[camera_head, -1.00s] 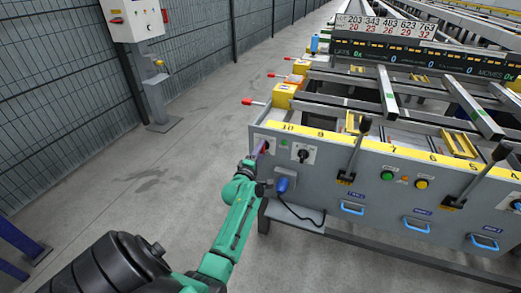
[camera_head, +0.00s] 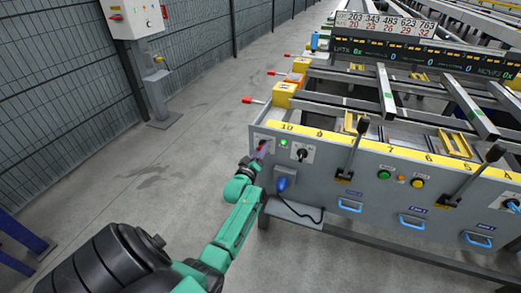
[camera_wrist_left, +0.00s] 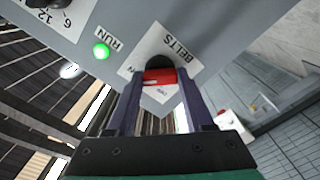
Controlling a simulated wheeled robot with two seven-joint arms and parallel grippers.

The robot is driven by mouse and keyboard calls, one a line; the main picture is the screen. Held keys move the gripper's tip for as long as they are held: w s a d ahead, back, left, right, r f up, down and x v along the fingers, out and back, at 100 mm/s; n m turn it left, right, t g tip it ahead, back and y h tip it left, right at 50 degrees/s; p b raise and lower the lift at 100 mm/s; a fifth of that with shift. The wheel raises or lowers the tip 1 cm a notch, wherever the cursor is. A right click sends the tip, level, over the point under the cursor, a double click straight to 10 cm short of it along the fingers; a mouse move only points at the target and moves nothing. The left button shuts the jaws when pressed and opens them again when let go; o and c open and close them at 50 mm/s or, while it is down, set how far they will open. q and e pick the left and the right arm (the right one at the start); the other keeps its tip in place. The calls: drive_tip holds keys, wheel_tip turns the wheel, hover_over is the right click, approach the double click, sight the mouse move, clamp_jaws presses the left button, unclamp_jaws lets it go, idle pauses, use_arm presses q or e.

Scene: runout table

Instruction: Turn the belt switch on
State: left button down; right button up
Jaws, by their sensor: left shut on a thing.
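The belt switch (camera_wrist_left: 158,76) shows in the left wrist view as a red handle on a black round base, on a white plate marked BELTS. My left gripper (camera_wrist_left: 158,84) is shut on the red handle, one finger on each side. In the head view my left gripper (camera_head: 260,150) is at the left end of the grey panel and hides most of the switch. A green lamp (camera_wrist_left: 101,51) marked RUN is lit beside the plate; it also shows in the head view (camera_head: 283,143). My right gripper is not in view.
A black rotary knob (camera_head: 302,154) sits right of the switch, and a blue plug (camera_head: 282,184) with a cable is below. Black levers (camera_head: 354,146) stick up from the panel further right.

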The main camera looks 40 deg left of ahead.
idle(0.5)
use_arm(q)
drive_tip(key=shift+c, duration=1.4)
unclamp_jaws()
drive_tip(key=shift+s, duration=0.1)
drive_tip(key=p+v, duration=0.2)
drive_tip(key=v, duration=1.2)
drive_tip(key=shift+d, duration=0.2)
drive_tip(key=shift+s+f, duration=0.1)
drive_tip(key=shift+s, duration=0.05)
